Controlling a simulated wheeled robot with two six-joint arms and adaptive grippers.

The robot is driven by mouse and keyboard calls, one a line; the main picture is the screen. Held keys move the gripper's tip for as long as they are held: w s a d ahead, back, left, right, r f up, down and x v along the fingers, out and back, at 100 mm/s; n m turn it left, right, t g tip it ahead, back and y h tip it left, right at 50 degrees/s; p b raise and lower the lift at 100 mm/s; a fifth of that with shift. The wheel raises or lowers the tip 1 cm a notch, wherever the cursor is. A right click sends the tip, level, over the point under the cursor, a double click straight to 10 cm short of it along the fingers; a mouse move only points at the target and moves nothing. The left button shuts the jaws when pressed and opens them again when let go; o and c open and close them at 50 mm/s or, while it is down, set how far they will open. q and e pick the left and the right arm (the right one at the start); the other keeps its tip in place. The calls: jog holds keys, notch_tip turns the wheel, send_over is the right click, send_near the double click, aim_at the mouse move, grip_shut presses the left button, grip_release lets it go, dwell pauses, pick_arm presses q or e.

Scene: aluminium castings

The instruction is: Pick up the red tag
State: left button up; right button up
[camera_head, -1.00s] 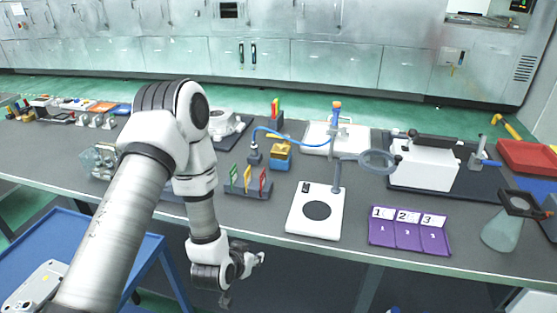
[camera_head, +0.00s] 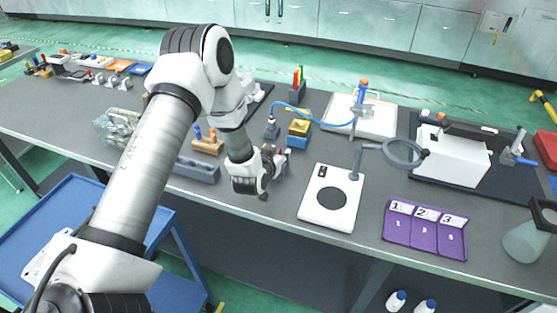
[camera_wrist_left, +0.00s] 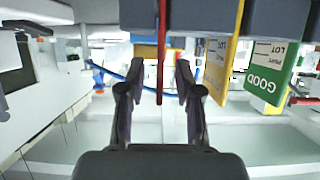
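In the left wrist view the red tag (camera_wrist_left: 161,45) shows as a thin edge-on strip coming down from a dark holder (camera_wrist_left: 215,20). My left gripper (camera_wrist_left: 159,76) is open, with one finger on each side of the red tag and a gap on both sides. A yellow tag (camera_wrist_left: 218,68) and a green tag (camera_wrist_left: 270,70) marked GOOD stand to its right. In the head view my left gripper (camera_head: 272,162) is over the front of the table and hides the tags and most of their holder. My right gripper is not in view.
A grey block (camera_head: 198,170) lies left of the gripper. A white plate with a black disc (camera_head: 312,206) and a purple numbered board (camera_head: 400,236) lie to the right. A yellow and blue block (camera_head: 299,130) stands behind. A blue cart (camera_head: 75,205) stands at the front left.

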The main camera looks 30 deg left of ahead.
pick_arm(q)
jog(key=shift+s+r, duration=0.15)
jog(key=shift+r, duration=0.05)
jog(key=shift+c, duration=0.7)
jog(key=shift+s+d+r, duration=0.15)
jog(key=shift+s, duration=0.05)
grip_shut()
jog(key=shift+w, duration=0.1)
